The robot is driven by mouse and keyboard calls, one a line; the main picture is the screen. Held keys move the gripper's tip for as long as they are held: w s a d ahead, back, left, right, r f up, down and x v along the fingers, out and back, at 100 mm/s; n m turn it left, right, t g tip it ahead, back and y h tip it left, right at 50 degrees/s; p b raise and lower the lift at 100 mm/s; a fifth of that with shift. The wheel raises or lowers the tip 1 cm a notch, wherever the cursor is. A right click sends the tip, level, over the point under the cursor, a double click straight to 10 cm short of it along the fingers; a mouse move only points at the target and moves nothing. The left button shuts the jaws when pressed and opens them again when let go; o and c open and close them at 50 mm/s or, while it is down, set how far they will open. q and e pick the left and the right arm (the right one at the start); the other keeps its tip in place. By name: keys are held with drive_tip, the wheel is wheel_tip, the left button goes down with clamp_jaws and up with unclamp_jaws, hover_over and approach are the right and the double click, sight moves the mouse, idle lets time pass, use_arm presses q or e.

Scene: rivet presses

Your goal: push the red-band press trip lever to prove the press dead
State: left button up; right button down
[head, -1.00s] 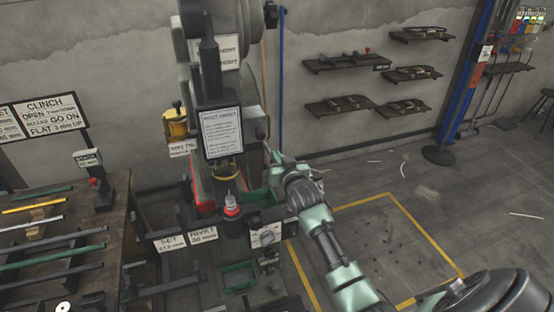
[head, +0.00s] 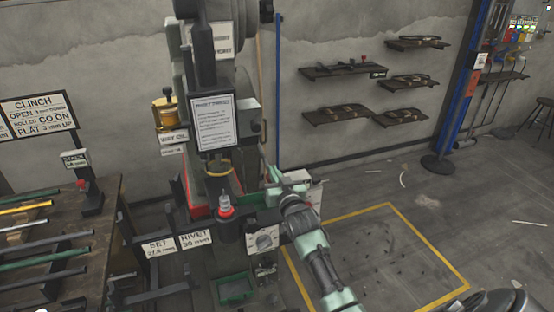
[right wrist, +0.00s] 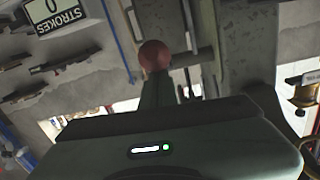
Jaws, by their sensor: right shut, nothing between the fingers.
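The press (head: 214,70) stands in the middle of the head view, with a red band (head: 200,212) low on its body. My right gripper (head: 272,176) is at the right side of the press, shut and empty. In the right wrist view a dull red ball knob (right wrist: 154,55), apparently the trip lever's end, sits just beyond the shut fingers (right wrist: 160,92), with a short bar running right from it. I cannot tell whether the fingers touch the knob. The lever is hidden behind my gripper in the head view. My left gripper is out of view.
A placard (head: 215,122) hangs on the press front. A rack of rods (head: 45,235) is at left.

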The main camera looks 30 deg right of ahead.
drive_tip(key=r+p, duration=0.3)
drive_tip(key=r, duration=0.1)
drive_tip(key=shift+w+d, duration=0.25)
drive_tip(key=shift+w, duration=0.1)
drive_tip(key=f+b+v, duration=0.1)
drive_tip(key=b+v, duration=0.1)
drive_tip(key=v, duration=0.8)
drive_tip(key=shift+f, duration=0.3)
drive_tip(key=shift+d, duration=0.1)
